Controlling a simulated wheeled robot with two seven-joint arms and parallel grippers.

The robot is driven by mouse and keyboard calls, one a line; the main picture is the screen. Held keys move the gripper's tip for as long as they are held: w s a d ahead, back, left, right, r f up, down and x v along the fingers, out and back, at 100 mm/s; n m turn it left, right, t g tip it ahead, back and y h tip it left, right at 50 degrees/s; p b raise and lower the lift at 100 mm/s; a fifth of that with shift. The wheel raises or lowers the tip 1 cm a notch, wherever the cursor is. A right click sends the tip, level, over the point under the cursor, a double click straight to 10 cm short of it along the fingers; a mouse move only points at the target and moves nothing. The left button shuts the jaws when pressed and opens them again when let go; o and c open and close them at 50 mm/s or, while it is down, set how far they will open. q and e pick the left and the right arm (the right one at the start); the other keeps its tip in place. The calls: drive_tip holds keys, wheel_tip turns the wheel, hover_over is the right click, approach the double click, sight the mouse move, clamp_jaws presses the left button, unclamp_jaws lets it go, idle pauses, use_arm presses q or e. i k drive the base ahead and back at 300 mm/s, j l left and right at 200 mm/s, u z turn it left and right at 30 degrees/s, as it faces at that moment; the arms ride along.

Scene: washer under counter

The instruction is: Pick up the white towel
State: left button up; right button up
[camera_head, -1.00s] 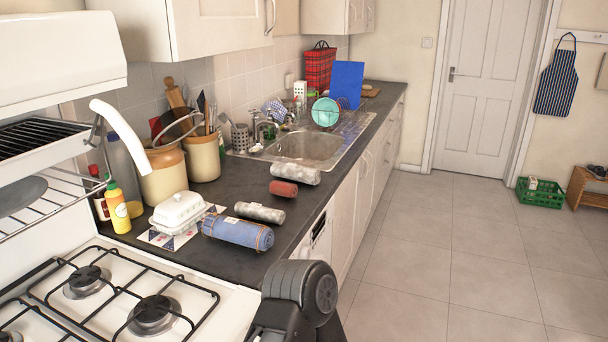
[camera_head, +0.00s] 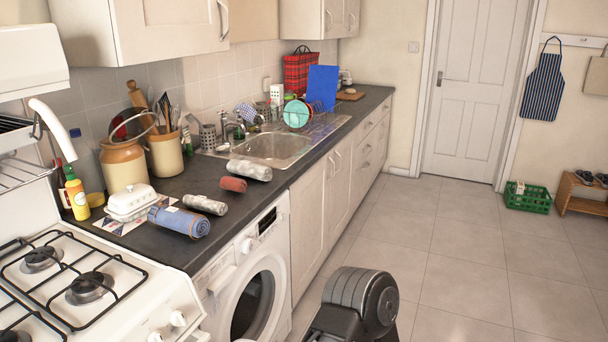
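Several rolled towels lie on the dark counter above the washer. One whitish-grey roll (camera_head: 205,204) lies just behind the blue roll (camera_head: 179,221). Another whitish-grey roll (camera_head: 250,170) lies farther back, near the sink, with a red roll (camera_head: 233,184) between the two pale ones. I cannot tell which pale roll is the white towel. A black joint of my arm shows at the bottom centre, in front of the washer and apart from the towels. Neither gripper's fingers are in view.
A white butter dish (camera_head: 130,203) stands left of the rolls, by the gas hob (camera_head: 81,284). Utensil pots (camera_head: 126,164) stand behind it. The sink (camera_head: 272,148) is farther along. The washer (camera_head: 252,279) is under the counter.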

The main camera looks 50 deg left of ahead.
sight(244, 167)
drive_tip(key=i+l+u, duration=0.15)
drive_tip(key=i+l, duration=0.65)
drive_tip(key=i+j+u, duration=0.15)
drive_tip(key=i+u, duration=0.85)
drive_tip(key=i+l+u, duration=0.15)
drive_tip(key=i+u, duration=0.3)
drive_tip(key=i+j+u, duration=0.2)
drive_tip(key=i, duration=0.3)
drive_tip(key=i+j+u, duration=0.2)
drive_tip(key=i, duration=0.3)
